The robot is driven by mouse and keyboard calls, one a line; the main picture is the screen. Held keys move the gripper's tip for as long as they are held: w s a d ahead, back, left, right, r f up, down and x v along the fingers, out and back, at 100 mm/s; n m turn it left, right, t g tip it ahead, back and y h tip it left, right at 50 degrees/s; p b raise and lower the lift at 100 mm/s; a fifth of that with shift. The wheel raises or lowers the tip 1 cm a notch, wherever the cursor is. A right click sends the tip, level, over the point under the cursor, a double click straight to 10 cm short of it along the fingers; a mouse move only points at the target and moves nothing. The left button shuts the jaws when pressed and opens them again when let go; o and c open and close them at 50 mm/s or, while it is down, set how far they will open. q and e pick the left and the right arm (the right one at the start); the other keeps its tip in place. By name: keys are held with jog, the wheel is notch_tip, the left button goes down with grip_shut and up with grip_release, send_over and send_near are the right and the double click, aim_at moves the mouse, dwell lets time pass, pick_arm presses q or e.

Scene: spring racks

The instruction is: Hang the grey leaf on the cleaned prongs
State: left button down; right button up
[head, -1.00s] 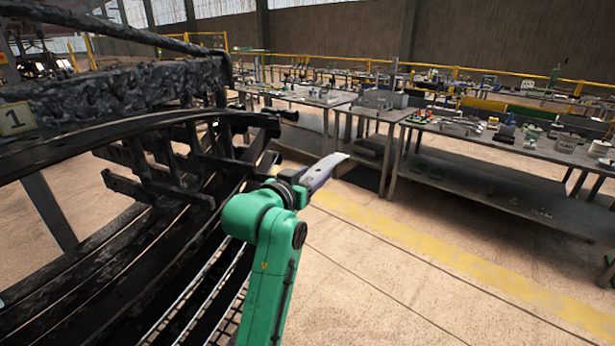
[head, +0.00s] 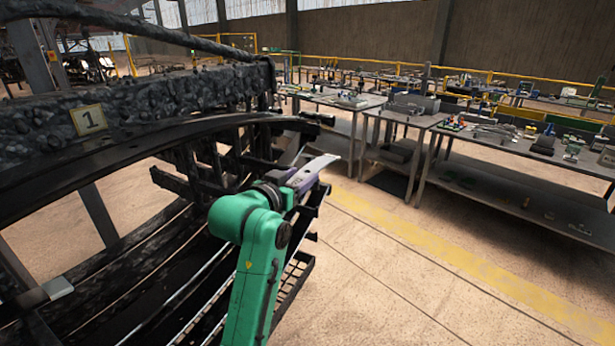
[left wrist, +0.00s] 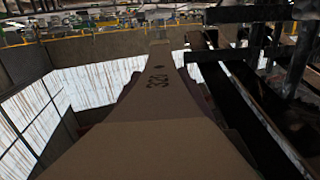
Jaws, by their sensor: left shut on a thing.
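My left gripper (head: 296,183), on the green arm, is shut on the grey leaf (head: 322,164). In the head view only the leaf's pale far end sticks out past the jaws. In the left wrist view the leaf (left wrist: 155,112) fills the middle, wide near the camera and narrowing away, with dark figures that look like 320. Black prongs (head: 172,182) stick out from the rack behind and left of the gripper. I cannot tell which are the cleaned ones. The leaf shows no clear contact with them. My right gripper is out of view.
The black rack (head: 150,137) with a yellow number 1 plate (head: 88,120) and long curved bars fills the left side. Metal workbenches (head: 480,145) with small parts stand at the back right. The floor with a yellow stripe (head: 440,258) is clear at right.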

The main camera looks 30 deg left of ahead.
pick_arm(q)
jog(key=a+f+b, duration=0.2)
jog(key=a+f, duration=0.1)
jog(key=a, duration=1)
jog(key=shift+s, duration=0.2)
jog(key=shift+f, duration=0.1)
jog(key=shift+c, duration=0.7)
grip_release()
jog(key=shift+s, duration=0.1)
jog(key=s+r+b, duration=0.1)
jog(key=s+b, duration=1.1)
jog(key=s, duration=0.2)
jog(key=shift+s+d+r, duration=0.3)
jog(key=shift+d+r, duration=0.1)
